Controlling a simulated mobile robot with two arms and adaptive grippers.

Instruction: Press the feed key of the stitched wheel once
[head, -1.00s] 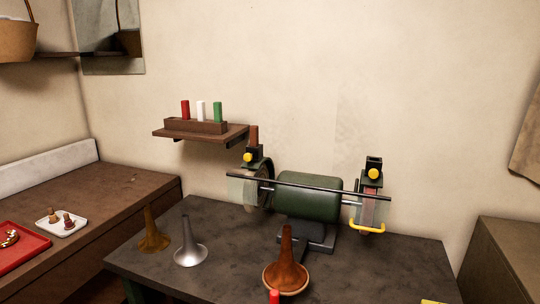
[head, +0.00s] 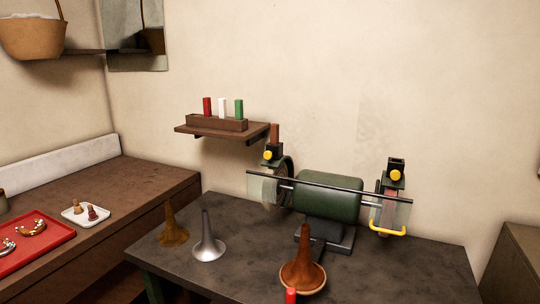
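A green buffing machine (head: 327,196) stands on the dark bench, with a wheel at each end. The left wheel (head: 286,182) is pale and partly hidden by a clear shield. Above it sits a dark holder with a brown bar (head: 275,132) in it and a round yellow key (head: 267,155). The right wheel (head: 383,214) looks reddish behind its shield, with a yellow bar below. Above it are a dark holder (head: 396,165) without a visible bar and another yellow key (head: 396,175). I cannot tell which wheel is stitched. Neither gripper is in view.
A wall shelf (head: 196,131) holds red, white and green bars. A red tray (head: 50,250) and a white dish (head: 78,222) lie on the left counter.

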